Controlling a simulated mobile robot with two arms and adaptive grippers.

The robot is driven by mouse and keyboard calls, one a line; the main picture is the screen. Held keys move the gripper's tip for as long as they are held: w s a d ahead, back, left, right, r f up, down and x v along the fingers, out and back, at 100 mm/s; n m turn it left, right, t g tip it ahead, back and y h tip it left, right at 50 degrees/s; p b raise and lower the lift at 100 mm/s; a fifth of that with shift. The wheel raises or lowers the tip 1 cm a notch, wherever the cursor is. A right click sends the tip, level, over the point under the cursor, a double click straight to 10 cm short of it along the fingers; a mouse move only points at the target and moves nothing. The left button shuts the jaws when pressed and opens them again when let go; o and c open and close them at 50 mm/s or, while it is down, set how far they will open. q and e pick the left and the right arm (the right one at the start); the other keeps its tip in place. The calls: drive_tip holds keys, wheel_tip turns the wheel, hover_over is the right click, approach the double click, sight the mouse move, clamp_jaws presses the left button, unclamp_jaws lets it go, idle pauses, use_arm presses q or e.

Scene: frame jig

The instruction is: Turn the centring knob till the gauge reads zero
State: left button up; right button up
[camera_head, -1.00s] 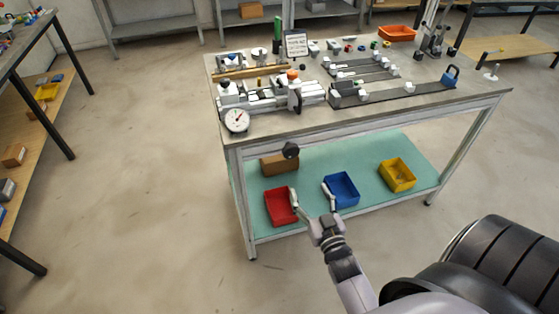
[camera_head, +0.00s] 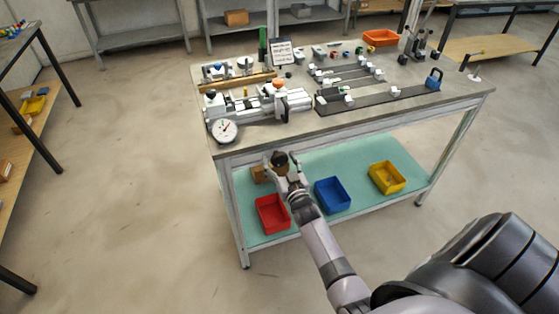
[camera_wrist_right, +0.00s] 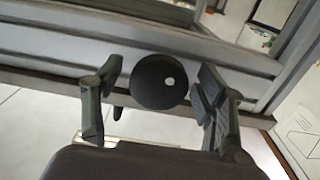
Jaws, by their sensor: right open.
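The centring knob (camera_head: 280,158) is a dark round knob at the front edge of the workbench, below the tabletop. It also shows in the right wrist view (camera_wrist_right: 160,82) as a black disc with a pale dot to the right of its middle. My right gripper (camera_head: 280,163) is open with its fingers on either side of the knob; in the right wrist view (camera_wrist_right: 152,88) gaps show between the knob and both fingers. The white dial gauge (camera_head: 224,130) stands at the bench's front left corner; its dark needle is too small to read. My left gripper is not in view.
The workbench (camera_head: 340,122) holds a slide fixture (camera_head: 258,104), rails and small parts. On its green lower shelf (camera_head: 352,158) stand a red bin (camera_head: 272,213), a blue bin (camera_head: 332,195) and a yellow bin (camera_head: 387,177). The floor left of the bench is clear.

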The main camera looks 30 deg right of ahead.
drive_tip(key=shift+w, duration=0.2)
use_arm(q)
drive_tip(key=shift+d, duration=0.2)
use_arm(e)
drive_tip(key=shift+c, duration=0.7)
drive_tip(key=c, duration=1)
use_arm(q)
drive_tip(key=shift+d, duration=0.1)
use_arm(e)
drive_tip(key=shift+c, duration=0.2)
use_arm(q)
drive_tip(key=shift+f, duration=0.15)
use_arm(e)
drive_tip(key=shift+n, duration=0.5)
drive_tip(key=n+b, duration=0.1)
drive_tip(key=n, duration=0.2)
drive_tip(key=shift+d+f, duration=0.1)
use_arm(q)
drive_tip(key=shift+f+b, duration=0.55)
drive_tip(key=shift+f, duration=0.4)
use_arm(e)
drive_tip(key=shift+n, duration=2)
drive_tip(key=shift+s, duration=0.1)
